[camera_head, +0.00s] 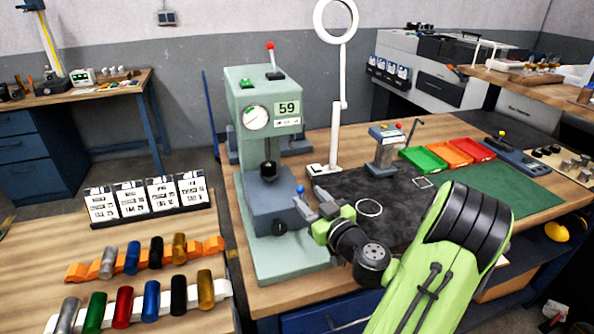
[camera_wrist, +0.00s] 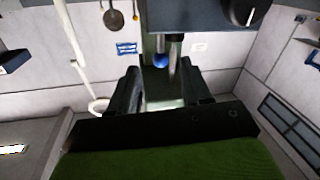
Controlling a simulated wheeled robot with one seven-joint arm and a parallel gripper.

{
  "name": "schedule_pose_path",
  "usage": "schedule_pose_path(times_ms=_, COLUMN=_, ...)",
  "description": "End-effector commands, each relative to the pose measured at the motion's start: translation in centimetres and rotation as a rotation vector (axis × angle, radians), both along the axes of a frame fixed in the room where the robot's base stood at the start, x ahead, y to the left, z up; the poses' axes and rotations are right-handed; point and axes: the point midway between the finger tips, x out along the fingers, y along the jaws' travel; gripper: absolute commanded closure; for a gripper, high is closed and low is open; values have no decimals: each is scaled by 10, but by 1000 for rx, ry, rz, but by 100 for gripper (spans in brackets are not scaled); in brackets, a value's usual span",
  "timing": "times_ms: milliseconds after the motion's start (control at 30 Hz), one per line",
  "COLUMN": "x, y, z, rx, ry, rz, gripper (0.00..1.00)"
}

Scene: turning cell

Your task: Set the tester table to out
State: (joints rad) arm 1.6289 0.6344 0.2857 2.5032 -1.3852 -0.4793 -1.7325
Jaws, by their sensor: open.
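The pale green tester (camera_head: 262,110) stands at the left end of the bench, with a dial, a display reading 59 and a red-topped lever. Its grey-blue table (camera_head: 268,205) sits low at the front, under the dark spindle. A blue ball knob (camera_head: 300,189) shows at the table's right side. My gripper (camera_head: 315,203) is just right of this knob, open. In the wrist view the blue knob (camera_wrist: 160,61) appears between and beyond the two dark fingers (camera_wrist: 160,92). I cannot tell whether a finger touches it.
A small grey device (camera_head: 383,150) and green, orange and red trays (camera_head: 460,151) are to the right. The dark mat (camera_head: 400,205) beside my gripper is mostly clear. Racks of coloured cylinders (camera_head: 150,301) are at left.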

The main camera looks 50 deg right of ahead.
Motion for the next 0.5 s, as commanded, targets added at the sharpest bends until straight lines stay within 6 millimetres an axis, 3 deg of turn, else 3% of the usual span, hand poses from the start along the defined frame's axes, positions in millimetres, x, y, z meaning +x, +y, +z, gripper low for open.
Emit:
schedule_pose_path(times_ms=33, x=15, y=-2, z=5, rx=-5, ry=-4, rz=8, gripper=52)
schedule_pose_path(times_ms=200, x=49, y=-14, z=4, rx=-6, ry=-5, rz=5, gripper=52)
schedule_pose_path(times_ms=500, x=67, y=-20, z=0, rx=-4, ry=-4, rz=2, gripper=52)
